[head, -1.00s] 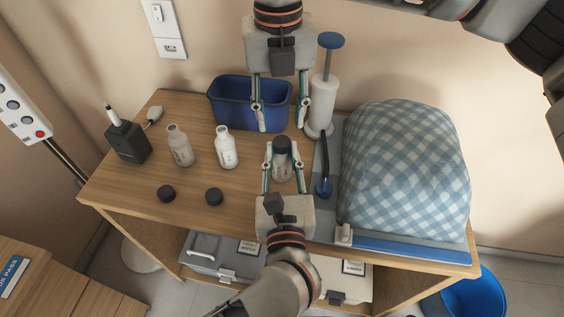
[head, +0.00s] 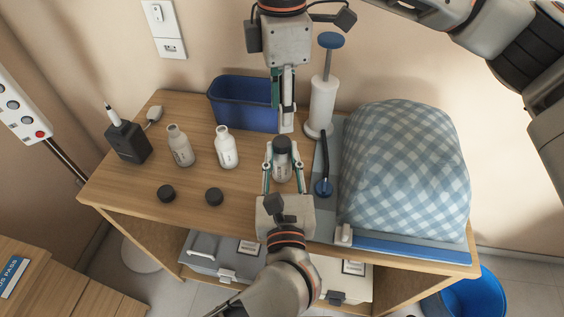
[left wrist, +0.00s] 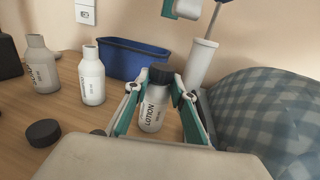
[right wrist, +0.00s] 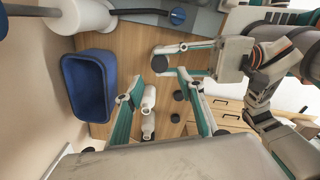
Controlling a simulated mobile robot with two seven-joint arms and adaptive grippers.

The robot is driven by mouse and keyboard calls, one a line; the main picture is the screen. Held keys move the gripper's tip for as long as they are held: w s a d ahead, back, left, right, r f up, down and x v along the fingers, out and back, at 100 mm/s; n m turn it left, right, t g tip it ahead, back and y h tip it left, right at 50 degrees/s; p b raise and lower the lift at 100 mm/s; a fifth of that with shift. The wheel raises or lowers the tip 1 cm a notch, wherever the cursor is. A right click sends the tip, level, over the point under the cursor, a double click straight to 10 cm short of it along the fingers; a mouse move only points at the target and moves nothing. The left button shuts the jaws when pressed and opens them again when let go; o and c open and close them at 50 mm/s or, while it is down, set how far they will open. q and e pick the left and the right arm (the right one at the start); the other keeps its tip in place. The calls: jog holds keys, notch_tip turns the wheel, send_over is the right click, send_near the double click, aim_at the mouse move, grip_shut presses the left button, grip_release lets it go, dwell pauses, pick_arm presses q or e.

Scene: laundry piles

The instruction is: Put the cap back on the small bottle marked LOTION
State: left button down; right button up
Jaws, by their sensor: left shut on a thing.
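The small white LOTION bottle (left wrist: 153,112) stands upright between the fingers of my left gripper (head: 282,168), which is shut on it. Its label reads LOTION in the left wrist view. A dark cap (left wrist: 161,73) sits on top of its neck; how tightly it is seated I cannot tell. The cap also shows in the head view (head: 282,144). My right gripper (head: 284,128) points down just behind and above the cap, seen edge-on. In the right wrist view its fingers (right wrist: 157,85) are spread apart with nothing held between them.
Two uncapped bottles, one white (head: 227,149) and one beige (head: 181,148), stand to the left. Two dark caps (head: 166,194) (head: 214,196) lie in front of them. A blue bin (head: 240,106), a white roll on a stand (head: 322,103) and a checked bundle (head: 405,165) stand around.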

aim_at(282, 142)
jog(key=shift+f, duration=0.2)
jog(key=shift+f, duration=3.9)
grip_shut()
jog(key=m, duration=0.3)
jog(key=shift+s, duration=0.1)
